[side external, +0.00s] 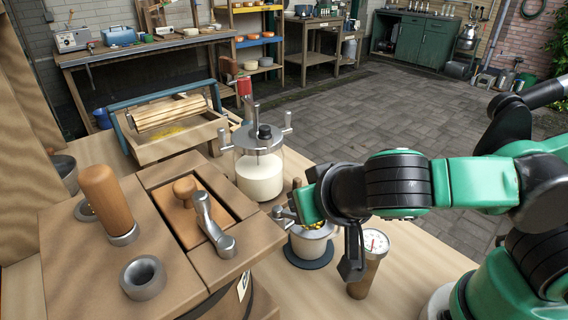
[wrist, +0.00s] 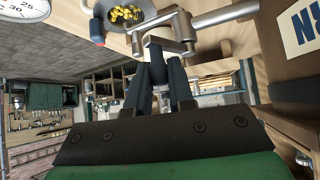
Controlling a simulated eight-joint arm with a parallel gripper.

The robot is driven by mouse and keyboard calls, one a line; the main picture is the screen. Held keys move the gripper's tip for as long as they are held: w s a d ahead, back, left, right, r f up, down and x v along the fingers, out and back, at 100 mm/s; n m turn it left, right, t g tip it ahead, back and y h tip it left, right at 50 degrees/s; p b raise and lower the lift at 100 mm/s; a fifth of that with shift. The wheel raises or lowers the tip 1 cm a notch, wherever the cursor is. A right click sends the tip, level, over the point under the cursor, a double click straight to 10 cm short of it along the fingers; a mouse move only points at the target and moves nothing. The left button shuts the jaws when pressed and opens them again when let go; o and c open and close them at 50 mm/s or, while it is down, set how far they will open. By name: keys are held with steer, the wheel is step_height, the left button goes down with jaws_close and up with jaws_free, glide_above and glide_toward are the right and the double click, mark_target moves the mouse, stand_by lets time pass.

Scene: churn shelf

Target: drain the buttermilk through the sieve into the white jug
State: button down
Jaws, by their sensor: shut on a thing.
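A metal tap (side external: 283,216) sticks out from the wooden churn (side external: 205,297); in the wrist view its pipe (wrist: 228,14) runs in from the right. My gripper (wrist: 165,58) is shut on the tap's handle (wrist: 163,43). In the side external view my gripper (side external: 297,210) is partly hidden by my wrist. The sieve (wrist: 121,28) holds yellow grains and sits by the tap. The white jug (side external: 311,247) stands under the sieve on a dark round mat (side external: 300,262). I see no stream of buttermilk; the jug's inside is hidden.
A dial thermometer (side external: 370,265) stands right of the jug. A glass jar of white liquid (side external: 260,178) with a crank top stands behind. A wooden tray with a roller (side external: 172,115) is at back left. The churn's lid carries a wooden knob and metal fittings.

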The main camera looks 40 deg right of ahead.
steer(key=shift+s+a+m+h, duration=0.1)
steer(key=shift+a+m+h, duration=0.1)
steer(key=shift+m+h, duration=0.25)
steer(key=shift+m, duration=0.25)
steer(key=c, duration=0.8)
jaws_free()
steer(key=shift+s, duration=0.1)
steer(key=shift+v, duration=2.75)
